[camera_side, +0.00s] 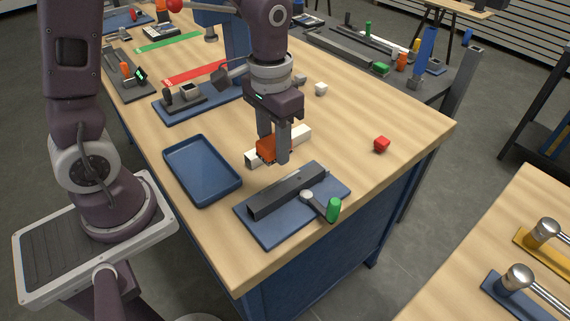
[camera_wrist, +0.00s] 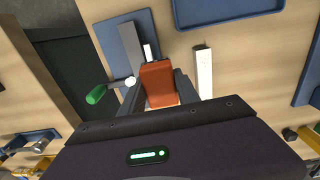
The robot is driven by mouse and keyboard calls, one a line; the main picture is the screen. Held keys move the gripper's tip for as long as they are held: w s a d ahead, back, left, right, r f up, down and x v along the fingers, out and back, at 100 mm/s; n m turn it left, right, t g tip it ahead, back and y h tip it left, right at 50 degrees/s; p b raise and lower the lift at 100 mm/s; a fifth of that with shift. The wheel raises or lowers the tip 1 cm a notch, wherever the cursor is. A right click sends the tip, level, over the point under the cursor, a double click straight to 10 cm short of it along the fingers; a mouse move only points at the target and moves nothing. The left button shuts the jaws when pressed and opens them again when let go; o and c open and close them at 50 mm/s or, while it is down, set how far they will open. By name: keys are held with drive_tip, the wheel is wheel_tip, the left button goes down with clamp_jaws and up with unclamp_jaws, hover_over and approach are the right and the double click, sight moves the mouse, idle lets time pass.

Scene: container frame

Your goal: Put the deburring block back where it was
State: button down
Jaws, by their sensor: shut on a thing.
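The orange block, which I take to be the deburring block (camera_side: 266,149), is between the fingers of my gripper (camera_side: 274,152). My gripper is shut on it. In the wrist view the orange block (camera_wrist: 158,80) fills the space between the fingertips (camera_wrist: 162,96). A white bar (camera_side: 300,134) shows on both sides of the block in the side view, and its long piece lies to the right in the wrist view (camera_wrist: 204,72). Whether the block touches the bar or the table is hidden.
A dark rail fixture (camera_side: 288,192) with a green-handled clamp (camera_side: 333,209) sits on a blue plate in front. An empty blue tray (camera_side: 234,190) lies to the left. The right of the tabletop is mostly clear.

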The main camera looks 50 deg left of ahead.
drive_tip(key=w+a+f, duration=0.1)
drive_tip(key=w+a, duration=0.1)
drive_tip(key=w+a+f, duration=0.1)
drive_tip(key=a, duration=0.1)
drive_tip(key=w+a+f, duration=0.2)
drive_tip(key=shift+w, duration=0.3)
drive_tip(key=w+n, duration=0.1)
drive_tip(key=w+a+n, duration=0.1)
drive_tip(key=w+n, duration=0.1)
drive_tip(key=w+a+n, duration=0.1)
drive_tip(key=w, duration=0.1)
drive_tip(key=shift+a+r+n, duration=0.15)
drive_tip(key=shift+n, duration=0.25)
drive_tip(key=w+a+r+n, duration=0.1)
drive_tip(key=w+r+n, duration=0.1)
drive_tip(key=w+n, duration=0.6)
wheel_tip(320, 180, up, 3)
drive_tip(key=n, duration=0.5)
hover_over(334, 128)
drive_tip(key=shift+d+f, duration=0.1)
drive_tip(key=shift+f, duration=0.05)
wheel_tip(334, 128, down, 10)
drive_tip(key=shift+r, duration=0.2)
